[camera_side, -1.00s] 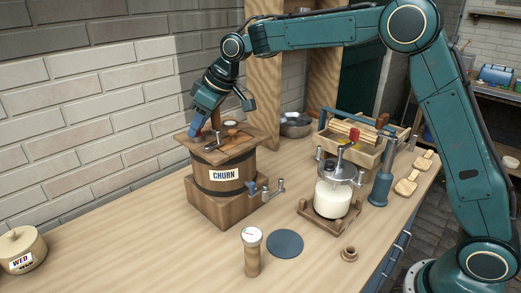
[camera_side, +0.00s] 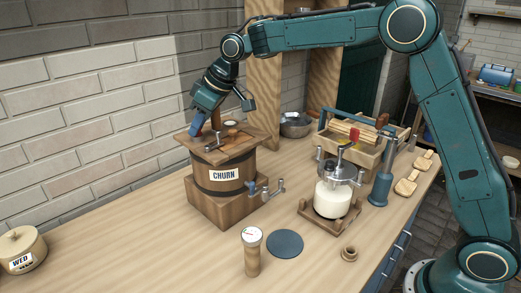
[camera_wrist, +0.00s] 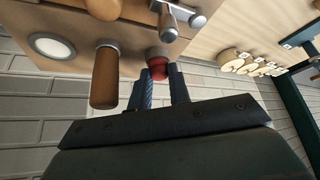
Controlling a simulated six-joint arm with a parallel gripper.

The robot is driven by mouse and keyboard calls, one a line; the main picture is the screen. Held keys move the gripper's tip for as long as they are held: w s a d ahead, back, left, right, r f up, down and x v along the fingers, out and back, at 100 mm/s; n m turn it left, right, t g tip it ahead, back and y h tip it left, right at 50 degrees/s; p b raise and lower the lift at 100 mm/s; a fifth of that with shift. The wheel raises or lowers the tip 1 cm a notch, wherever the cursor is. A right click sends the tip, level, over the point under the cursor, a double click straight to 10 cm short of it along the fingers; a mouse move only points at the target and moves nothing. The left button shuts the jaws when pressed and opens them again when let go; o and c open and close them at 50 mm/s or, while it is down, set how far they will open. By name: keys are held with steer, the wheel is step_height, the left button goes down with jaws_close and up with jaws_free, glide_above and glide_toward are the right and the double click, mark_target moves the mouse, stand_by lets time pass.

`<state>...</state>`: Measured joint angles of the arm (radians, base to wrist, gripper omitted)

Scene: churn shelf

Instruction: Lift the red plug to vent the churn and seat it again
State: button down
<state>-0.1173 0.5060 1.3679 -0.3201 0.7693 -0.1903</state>
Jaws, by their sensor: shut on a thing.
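The wooden churn (camera_side: 235,187) stands on the bench with dark hoops and a CHURN label. My gripper (camera_side: 196,129) reaches down over the left part of its lid (camera_side: 232,148). In the wrist view the small round red plug (camera_wrist: 157,66) sits between the tips of my gripper (camera_wrist: 161,76), at the lid's edge region. The blue fingers are shut on it. I cannot tell whether the plug is seated or a little raised. In the side view the fingers hide the plug.
A wooden handle (camera_wrist: 105,78) and a round white-faced fitting (camera_wrist: 51,46) stand on the lid close to my fingers. A glass jar churn (camera_side: 332,198) stands farther right. The brick wall is close behind.

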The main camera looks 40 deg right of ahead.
step_height(320, 180, up, 10)
stand_by(0.8)
stand_by(1.5)
steer(key=shift+f, duration=1.4)
steer(key=shift+f, duration=0.2)
steer(key=shift+f, duration=2.1)
steer(key=shift+f, duration=1.15)
stand_by(0.4)
